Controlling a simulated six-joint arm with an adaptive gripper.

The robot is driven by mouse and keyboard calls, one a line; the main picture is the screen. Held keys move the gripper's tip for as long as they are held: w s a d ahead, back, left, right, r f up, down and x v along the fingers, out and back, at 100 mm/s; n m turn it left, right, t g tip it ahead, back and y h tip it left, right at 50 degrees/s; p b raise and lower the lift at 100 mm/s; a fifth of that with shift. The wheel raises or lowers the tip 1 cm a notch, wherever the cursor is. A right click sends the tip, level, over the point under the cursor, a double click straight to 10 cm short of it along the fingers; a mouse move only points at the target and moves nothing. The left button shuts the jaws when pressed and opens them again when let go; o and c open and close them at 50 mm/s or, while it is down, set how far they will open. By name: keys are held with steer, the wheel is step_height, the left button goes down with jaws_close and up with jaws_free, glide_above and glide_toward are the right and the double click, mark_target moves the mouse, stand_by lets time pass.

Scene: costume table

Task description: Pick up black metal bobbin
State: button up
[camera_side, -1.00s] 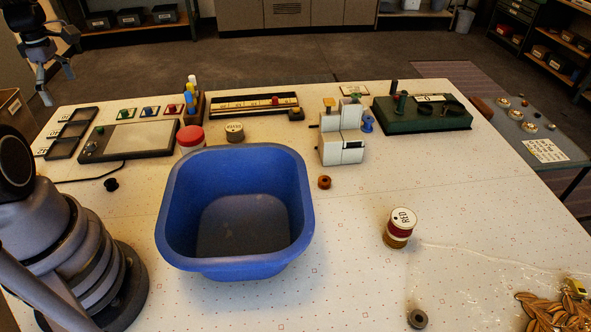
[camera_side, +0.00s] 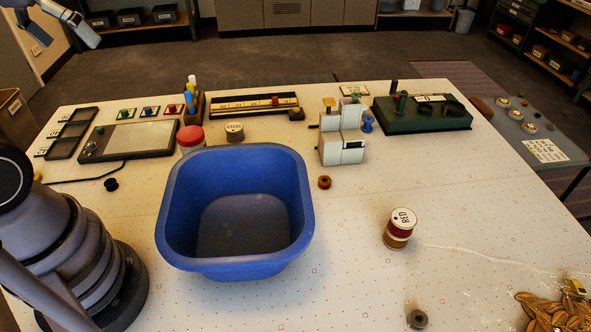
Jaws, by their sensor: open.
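A small black bobbin (camera_side: 111,184) stands on the white table at the left, between the blue tub and my base. A dark grey bobbin with a hole in its top (camera_side: 417,319) stands at the front edge of the picture. I cannot tell from this view which of the two is metal. My gripper (camera_side: 66,42) is only partly in view at the top left corner. Its fingers are spread and nothing shows between them. It is high up and well apart from both bobbins.
A deep blue tub (camera_side: 236,268) stands mid-table. Around it are a brown bobbin (camera_side: 324,182), a red-labelled spool (camera_side: 400,228), a white machine (camera_side: 342,148), a red-lidded jar (camera_side: 190,139) and a flat device (camera_side: 130,138). The right middle of the table is mostly clear.

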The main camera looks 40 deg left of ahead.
steer(key=shift+s+d+r+m, duration=0.1)
steer(key=shift+s+d+m, duration=0.6)
steer(key=shift+m, duration=0.5)
steer(key=shift+s+d+m+t+h, duration=0.1)
steer(key=shift+d+m+t+h, duration=0.2)
steer(key=shift+m, duration=0.2)
steer(key=shift+c, duration=1.1)
steer(key=shift+s, duration=0.1)
steer(key=c, duration=0.4)
